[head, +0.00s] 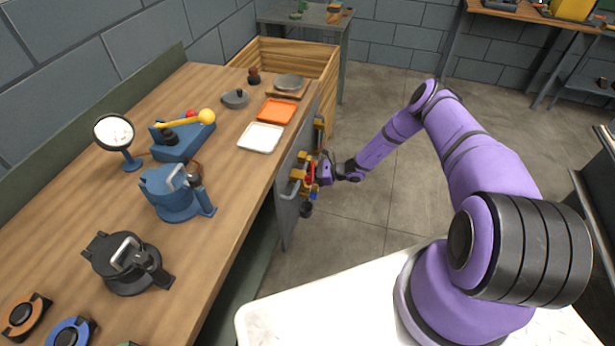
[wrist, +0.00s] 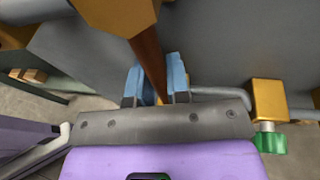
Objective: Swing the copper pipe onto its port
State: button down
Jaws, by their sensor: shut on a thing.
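The copper pipe (wrist: 149,58) is a brown bar in the wrist view. It runs from a brass fitting (wrist: 115,14) at the top down between my blue fingers. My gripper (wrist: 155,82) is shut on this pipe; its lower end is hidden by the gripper. A second brass block (wrist: 268,100) with a green knob (wrist: 270,143) stands to the right, joined to a grey pipe (wrist: 218,93). I cannot tell which fitting is the port.
The wooden bench (head: 215,245) carries a white tray (head: 261,137), an orange tray (head: 276,111), a blue device (head: 172,197) and a black device (head: 125,265). A wooden crate (head: 322,62) stands behind the panel. Open floor (head: 385,195) lies to the right.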

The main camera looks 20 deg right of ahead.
jog(key=shift+w+d, duration=0.2)
dwell(0.4)
jog(key=c, duration=1.4)
grip_release()
jog(key=v, duration=1)
jog(key=shift+s+d+r, duration=0.1)
jog(key=shift+s+d, duration=0.2)
